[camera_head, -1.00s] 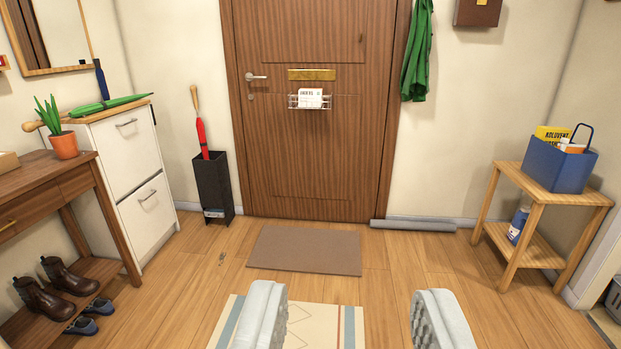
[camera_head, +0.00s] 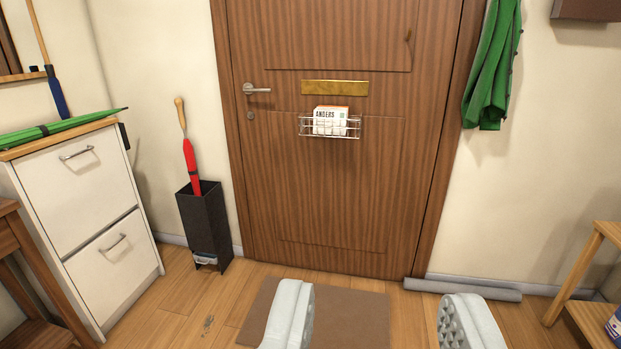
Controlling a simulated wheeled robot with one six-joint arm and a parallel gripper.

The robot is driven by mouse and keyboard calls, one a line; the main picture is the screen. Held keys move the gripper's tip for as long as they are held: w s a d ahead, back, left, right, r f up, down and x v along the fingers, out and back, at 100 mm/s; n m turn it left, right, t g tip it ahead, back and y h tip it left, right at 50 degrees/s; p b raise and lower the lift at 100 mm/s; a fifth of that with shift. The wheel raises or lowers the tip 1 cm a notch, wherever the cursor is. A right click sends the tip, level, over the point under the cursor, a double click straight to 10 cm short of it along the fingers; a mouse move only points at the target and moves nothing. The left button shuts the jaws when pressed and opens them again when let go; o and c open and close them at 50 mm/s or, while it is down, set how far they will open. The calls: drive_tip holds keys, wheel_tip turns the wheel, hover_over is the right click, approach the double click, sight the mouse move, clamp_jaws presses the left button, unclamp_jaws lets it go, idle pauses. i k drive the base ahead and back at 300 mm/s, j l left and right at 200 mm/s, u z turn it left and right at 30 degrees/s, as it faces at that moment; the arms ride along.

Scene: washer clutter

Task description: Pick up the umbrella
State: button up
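A red furled umbrella (camera_head: 191,160) with a wooden handle stands upright, slightly tilted, in a black stand (camera_head: 208,226) left of the door. Its lower part is hidden inside the stand. A green furled umbrella (camera_head: 62,126) lies on top of the white cabinet (camera_head: 88,211), its left end out of view. My gripper (camera_head: 380,297) is open and empty, with its two pale fingers wide apart at the bottom of the view. It is to the right of the red umbrella and stand, touching neither.
The wooden door (camera_head: 345,190) carries a wire basket (camera_head: 330,127) with mail. A brown mat (camera_head: 345,315) lies before it, and a grey roll (camera_head: 462,288) lies at the right wall. A blue-ended stick (camera_head: 57,95) stands behind the cabinet. A wooden shelf (camera_head: 590,315) is at right.

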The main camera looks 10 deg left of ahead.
sight(14, 138)
drive_tip(key=i+l+u, duration=0.2)
drive_tip(key=i+u, duration=0.25)
drive_tip(key=i, duration=0.15)
drive_tip(key=i+l+u, duration=0.45)
drive_tip(key=i, duration=0.15)
drive_tip(key=i+l+u, duration=0.45)
drive_tip(key=i+j+u, duration=0.1)
drive_tip(key=i+j, duration=0.2)
drive_tip(key=i, duration=0.2)
drive_tip(key=i+j+u, duration=0.15)
drive_tip(key=i, duration=0.4)
drive_tip(key=i+j+u, duration=0.1)
drive_tip(key=i+j, duration=0.15)
drive_tip(key=i, duration=0.25)
